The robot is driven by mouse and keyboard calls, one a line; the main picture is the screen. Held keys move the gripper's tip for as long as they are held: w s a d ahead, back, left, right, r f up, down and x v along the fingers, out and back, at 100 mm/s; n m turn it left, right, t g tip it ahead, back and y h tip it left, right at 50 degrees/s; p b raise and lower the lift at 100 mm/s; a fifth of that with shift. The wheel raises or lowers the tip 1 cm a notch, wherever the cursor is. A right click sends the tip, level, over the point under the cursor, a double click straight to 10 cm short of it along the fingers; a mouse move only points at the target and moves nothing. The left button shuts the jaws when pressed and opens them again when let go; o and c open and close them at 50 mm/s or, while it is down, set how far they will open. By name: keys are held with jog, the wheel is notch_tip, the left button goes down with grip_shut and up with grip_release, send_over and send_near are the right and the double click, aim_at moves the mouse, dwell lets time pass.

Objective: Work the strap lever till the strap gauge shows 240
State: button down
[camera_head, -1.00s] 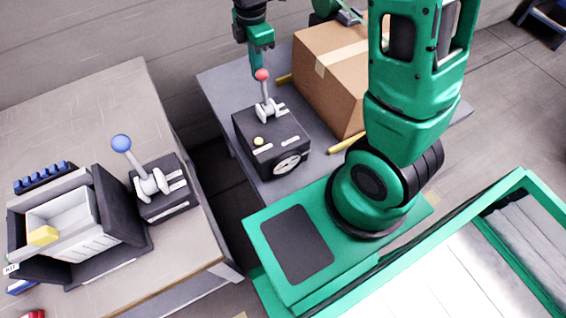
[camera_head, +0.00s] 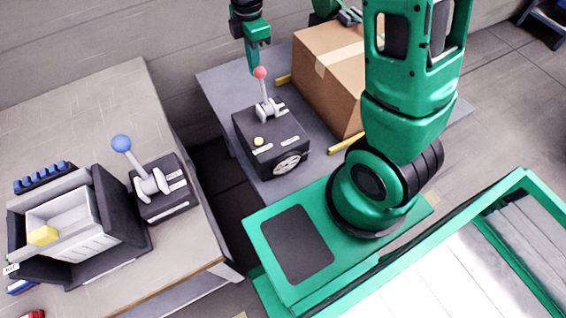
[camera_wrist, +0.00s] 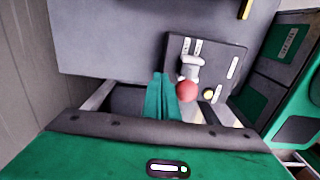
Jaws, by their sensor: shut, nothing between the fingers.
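A lever with a red ball knob (camera_head: 260,72) stands on a dark box (camera_head: 258,133) on the grey table. It leans slightly left in the head view. The box's front carries a round white gauge (camera_head: 288,163), whose reading is too small to make out. My gripper (camera_head: 254,68) is shut and empty, its fingertips at the red knob's upper left. In the wrist view my green fingers (camera_wrist: 162,98) lie close beside the red knob (camera_wrist: 187,92); I cannot tell whether they touch it. A yellow button (camera_head: 258,141) sits on the box top.
A cardboard carton (camera_head: 329,70) stands right of the lever box, with yellow bars beside it. On the left bench (camera_head: 96,100), a second box (camera_head: 163,206) bears a blue-knobbed lever (camera_head: 121,143), next to a black holder with a white bin (camera_head: 70,215). A gap separates bench and table.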

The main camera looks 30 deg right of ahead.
jog(key=shift+s, duration=4.95)
jog(key=w, duration=1)
dwell(0.5)
jog(key=shift+s, duration=5)
jog(key=w, duration=1)
